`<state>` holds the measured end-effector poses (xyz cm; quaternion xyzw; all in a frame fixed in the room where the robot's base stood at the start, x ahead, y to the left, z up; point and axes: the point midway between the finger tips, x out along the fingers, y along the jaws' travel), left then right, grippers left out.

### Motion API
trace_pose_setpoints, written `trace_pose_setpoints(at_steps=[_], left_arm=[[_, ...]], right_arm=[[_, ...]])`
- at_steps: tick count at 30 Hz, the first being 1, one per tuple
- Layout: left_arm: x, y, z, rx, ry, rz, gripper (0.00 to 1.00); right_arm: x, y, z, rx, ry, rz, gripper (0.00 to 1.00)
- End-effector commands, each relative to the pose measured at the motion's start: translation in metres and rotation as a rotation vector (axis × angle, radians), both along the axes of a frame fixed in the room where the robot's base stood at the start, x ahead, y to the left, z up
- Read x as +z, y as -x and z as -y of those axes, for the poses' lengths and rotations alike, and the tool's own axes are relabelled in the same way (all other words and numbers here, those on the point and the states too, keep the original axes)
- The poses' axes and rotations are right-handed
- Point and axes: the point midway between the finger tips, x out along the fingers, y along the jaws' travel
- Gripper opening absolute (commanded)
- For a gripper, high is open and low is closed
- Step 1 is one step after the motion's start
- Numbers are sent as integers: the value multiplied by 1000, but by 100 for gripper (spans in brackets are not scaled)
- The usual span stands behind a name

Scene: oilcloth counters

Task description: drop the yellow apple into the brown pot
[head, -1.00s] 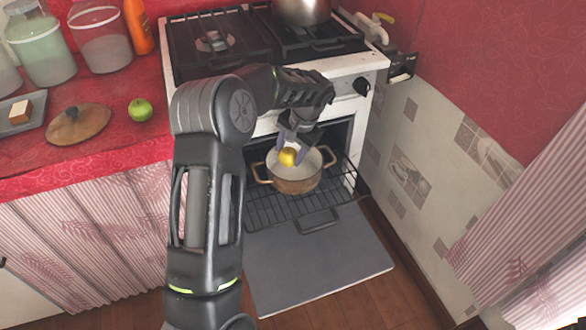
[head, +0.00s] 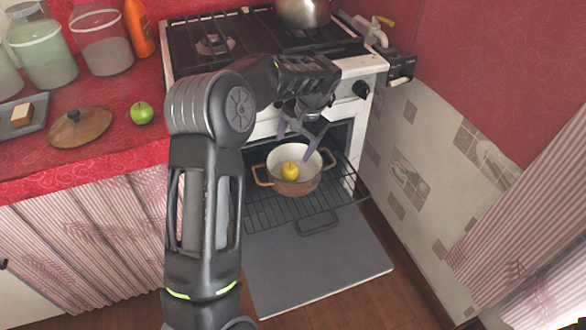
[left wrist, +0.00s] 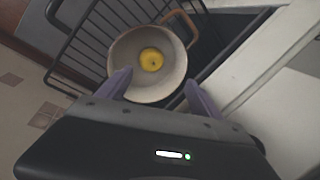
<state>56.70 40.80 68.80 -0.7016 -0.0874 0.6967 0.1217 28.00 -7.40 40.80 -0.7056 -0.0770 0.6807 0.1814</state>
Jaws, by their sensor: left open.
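The yellow apple (head: 290,171) lies inside the brown pot (head: 296,187), and the left wrist view shows the apple (left wrist: 151,60) against the pot's pale inside (left wrist: 125,55). The pot stands on the pulled-out oven rack. My left gripper (head: 296,150) is open and empty above the pot, with its two purple fingers spread apart. In the left wrist view the fingertips (left wrist: 158,80) are spread over the pot's near rim, and the apple is clear of them. My right gripper does not show.
The oven rack (head: 262,213) sits over the lowered oven door (head: 318,262). The white stove (head: 350,68) rises just behind my gripper, with a metal kettle (head: 302,12) on top. A green apple (head: 141,113) and a wooden lid (head: 80,127) lie on the red counter at left.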

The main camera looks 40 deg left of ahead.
Motion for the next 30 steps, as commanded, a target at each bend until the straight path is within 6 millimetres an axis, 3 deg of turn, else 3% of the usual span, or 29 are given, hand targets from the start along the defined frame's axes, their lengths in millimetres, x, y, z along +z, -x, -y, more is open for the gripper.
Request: trace_pose_setpoints(at_steps=[3,7,30], left_arm=[[17,0,5,0,0,1,75],[24,1,8,0,1,-2,75],[24,1,9,0,2,-3,75]], right_arm=[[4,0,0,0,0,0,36],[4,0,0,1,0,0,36],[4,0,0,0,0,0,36]])
